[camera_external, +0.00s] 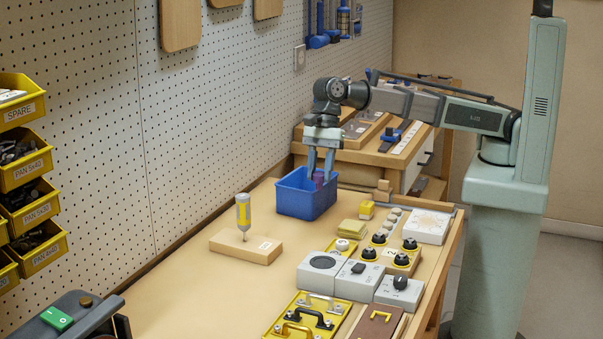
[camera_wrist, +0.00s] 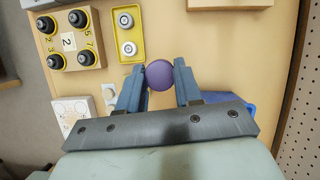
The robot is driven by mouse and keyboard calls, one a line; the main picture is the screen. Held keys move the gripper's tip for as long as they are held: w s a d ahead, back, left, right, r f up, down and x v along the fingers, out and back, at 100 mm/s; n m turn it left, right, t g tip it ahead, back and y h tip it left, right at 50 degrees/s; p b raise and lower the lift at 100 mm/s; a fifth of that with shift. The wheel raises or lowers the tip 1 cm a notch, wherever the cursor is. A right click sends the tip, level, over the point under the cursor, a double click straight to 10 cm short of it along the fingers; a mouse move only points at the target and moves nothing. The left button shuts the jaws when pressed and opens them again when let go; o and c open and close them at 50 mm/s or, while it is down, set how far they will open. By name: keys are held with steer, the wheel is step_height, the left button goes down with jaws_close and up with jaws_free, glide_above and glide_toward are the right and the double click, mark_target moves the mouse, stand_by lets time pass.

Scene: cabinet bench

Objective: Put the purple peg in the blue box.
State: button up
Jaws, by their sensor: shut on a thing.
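My gripper (camera_external: 320,172) is shut on the purple peg (camera_external: 319,178). In the wrist view the peg's round purple end (camera_wrist: 159,75) shows between the two blue-grey fingertips (camera_wrist: 160,85). The blue box (camera_external: 302,205) stands on the bench, open at the top. In the external view my fingers and the peg overlap the box's upper right part. In the wrist view only a blue piece of the box (camera_wrist: 242,103) shows at the lower right, beside my gripper. The peg's lower part is hidden; I cannot tell how far it is over or inside the box.
A wooden block (camera_external: 245,247) with an upright yellow-handled tool (camera_external: 243,212) stands left of the box. The pegboard wall (camera_external: 230,110) runs behind the bench.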

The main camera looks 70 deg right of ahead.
step_height(320, 180, up, 2)
steer(key=w+d+n, duration=0.1)
steer(key=w+d, duration=0.4)
steer(key=d, duration=0.3)
steer(key=w+d, duration=0.5)
steer(key=d, duration=0.3)
steer(key=shift+f, duration=7.6)
steer(key=shift+f, duration=0.2)
steer(key=o, duration=1)
steer(key=shift+r, duration=0.1)
steer(key=v, duration=1.2)
steer(key=shift+w, duration=0.25)
